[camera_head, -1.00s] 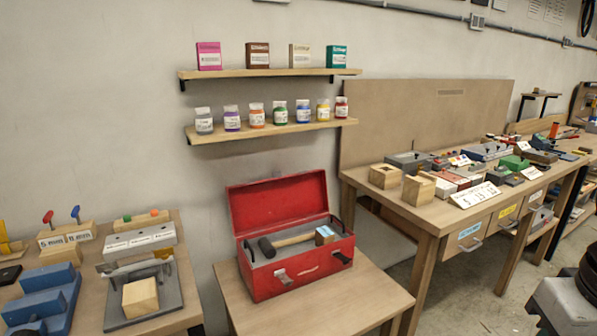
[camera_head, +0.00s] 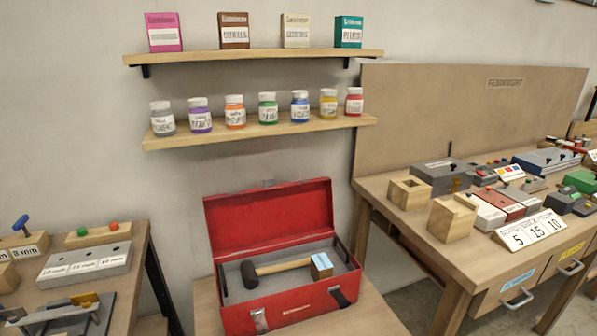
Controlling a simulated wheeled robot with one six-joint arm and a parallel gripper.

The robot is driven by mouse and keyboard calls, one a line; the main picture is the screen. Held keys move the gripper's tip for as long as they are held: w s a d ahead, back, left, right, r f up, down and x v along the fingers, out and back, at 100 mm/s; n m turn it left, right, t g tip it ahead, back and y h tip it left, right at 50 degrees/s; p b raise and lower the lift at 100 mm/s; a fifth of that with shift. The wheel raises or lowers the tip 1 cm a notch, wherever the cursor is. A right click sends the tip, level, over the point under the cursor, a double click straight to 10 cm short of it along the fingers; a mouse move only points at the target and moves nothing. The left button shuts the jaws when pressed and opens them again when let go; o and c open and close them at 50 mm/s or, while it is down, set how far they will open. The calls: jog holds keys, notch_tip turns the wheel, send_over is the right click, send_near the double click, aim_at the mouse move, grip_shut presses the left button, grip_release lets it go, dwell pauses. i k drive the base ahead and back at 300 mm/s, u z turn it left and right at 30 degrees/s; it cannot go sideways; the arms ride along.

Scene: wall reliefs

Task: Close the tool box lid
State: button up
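The red tool box (camera_head: 292,308) stands on a small wooden table in the lower middle of the head view. Its lid (camera_head: 268,219) is open, tilted up at the back toward the wall. Inside lies a mallet with a dark head (camera_head: 249,274) and a wooden handle, beside a small wooden block with a blue top (camera_head: 321,265). Two latches hang on the box front, one at the left (camera_head: 260,320) and one at the right (camera_head: 340,297). My gripper is not in view.
The small table (camera_head: 372,318) has bare wood right of the box. A workbench (camera_head: 411,239) with blocks and boxes stands at the right, another table (camera_head: 128,262) at the left. Two wall shelves, the lower one (camera_head: 262,131) holding jars, hang above the lid.

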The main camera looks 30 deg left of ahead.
aim_at(271, 214)
jog(key=u, duration=0.2)
jog(key=i, duration=0.65)
jog(key=u, duration=1)
jog(key=i, duration=0.45)
jog(key=u, duration=0.55)
